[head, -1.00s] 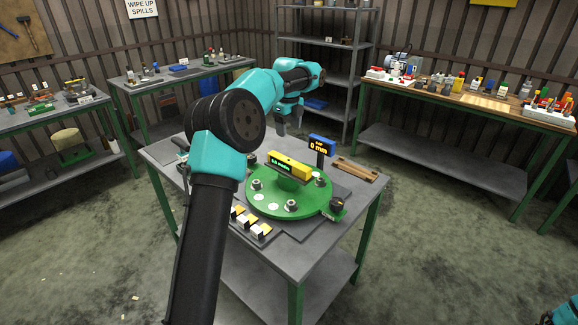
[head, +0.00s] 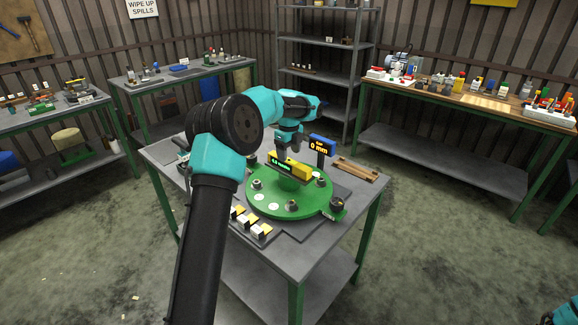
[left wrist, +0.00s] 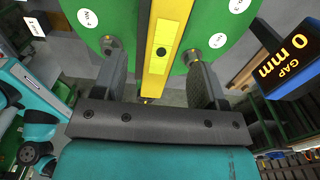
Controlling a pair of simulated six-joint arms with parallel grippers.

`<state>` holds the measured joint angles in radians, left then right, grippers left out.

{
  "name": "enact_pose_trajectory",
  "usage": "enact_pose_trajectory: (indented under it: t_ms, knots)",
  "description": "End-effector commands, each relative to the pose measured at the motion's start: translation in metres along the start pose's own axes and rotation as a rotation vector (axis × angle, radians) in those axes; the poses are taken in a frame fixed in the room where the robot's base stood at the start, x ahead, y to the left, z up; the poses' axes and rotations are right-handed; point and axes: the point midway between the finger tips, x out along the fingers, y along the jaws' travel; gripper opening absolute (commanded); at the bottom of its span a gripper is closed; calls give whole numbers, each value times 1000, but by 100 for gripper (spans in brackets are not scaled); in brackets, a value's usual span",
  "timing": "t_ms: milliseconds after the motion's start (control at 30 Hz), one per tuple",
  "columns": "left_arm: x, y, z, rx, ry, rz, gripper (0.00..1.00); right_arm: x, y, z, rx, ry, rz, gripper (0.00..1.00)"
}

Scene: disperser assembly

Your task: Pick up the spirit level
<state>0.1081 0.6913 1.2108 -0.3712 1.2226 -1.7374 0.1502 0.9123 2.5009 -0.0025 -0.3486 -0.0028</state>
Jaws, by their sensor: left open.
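The spirit level (head: 303,171) is a yellow bar with a lit green readout. It lies across the middle of a round green plate (head: 262,205) on the table. My left gripper (head: 288,153) is open, just above the level and pointing down. In the left wrist view the yellow level (left wrist: 165,45) runs between the two spread fingers, with a gap visible on each side. The fingers partly cover the level in the head view. My right gripper is out of view; only a bit of teal arm shows at the lower right corner.
A blue display (head: 320,144) reading 0 mm stands behind the plate, close to my left gripper. Several nuts sit around the plate. Black, white and yellow blocks (head: 249,223) lie in front. A wooden piece (head: 356,169) lies at the right of the table.

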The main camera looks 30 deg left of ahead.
Motion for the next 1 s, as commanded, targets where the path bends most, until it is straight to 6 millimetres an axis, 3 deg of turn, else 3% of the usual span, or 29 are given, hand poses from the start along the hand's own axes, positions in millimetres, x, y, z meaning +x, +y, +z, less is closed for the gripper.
enact_pose_trajectory:
  t_ms: [433, 967, 1000]
  knots:
    - [48, -1, 1, -1, 1, 2, 66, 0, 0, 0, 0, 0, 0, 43]
    - [51, -1, 1, 0, 0, 1, 66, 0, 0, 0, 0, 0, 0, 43]
    - [51, -1, 1, 0, 0, 1, 62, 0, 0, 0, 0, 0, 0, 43]
